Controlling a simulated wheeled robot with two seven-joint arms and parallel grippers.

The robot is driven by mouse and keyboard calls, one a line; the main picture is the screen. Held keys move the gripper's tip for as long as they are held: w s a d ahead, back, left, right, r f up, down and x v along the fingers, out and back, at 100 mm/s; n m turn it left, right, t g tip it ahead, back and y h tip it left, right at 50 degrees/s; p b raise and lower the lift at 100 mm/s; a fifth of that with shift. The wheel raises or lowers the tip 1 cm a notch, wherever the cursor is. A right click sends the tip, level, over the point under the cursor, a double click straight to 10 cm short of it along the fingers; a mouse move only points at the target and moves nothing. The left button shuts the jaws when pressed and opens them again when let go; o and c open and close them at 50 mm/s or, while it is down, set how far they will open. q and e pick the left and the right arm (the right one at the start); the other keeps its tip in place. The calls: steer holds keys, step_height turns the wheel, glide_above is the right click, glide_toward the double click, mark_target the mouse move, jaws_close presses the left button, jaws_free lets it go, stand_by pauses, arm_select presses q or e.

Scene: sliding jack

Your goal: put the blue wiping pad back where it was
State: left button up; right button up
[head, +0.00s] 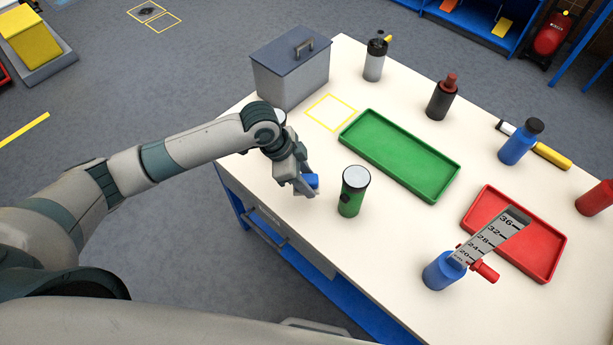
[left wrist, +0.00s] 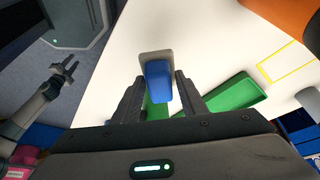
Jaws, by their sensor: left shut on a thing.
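The blue wiping pad (head: 312,181) is between the fingers of my left gripper (head: 303,187), just above or at the table's near-left edge; whether it touches the table I cannot tell. In the left wrist view the pad (left wrist: 158,82) is blue with a pale grey-beige part, and the shut fingers (left wrist: 159,98) flank it. A yellow outlined square (head: 330,112) on the white table (head: 400,255) is empty; it also shows in the left wrist view (left wrist: 287,62). My right gripper (left wrist: 66,68) shows small in the left wrist view, its fingers apart and empty.
A green cylinder (head: 352,195) stands close right of my left gripper. A grey lidded box (head: 290,75) stands behind it. A green tray (head: 400,155), a red tray (head: 525,240) and a blue jack (head: 440,272) with a scale lie farther right. Several bottles stand along the far side.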

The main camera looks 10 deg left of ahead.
steer(key=shift+d, duration=0.45)
steer(key=shift+f, duration=0.1)
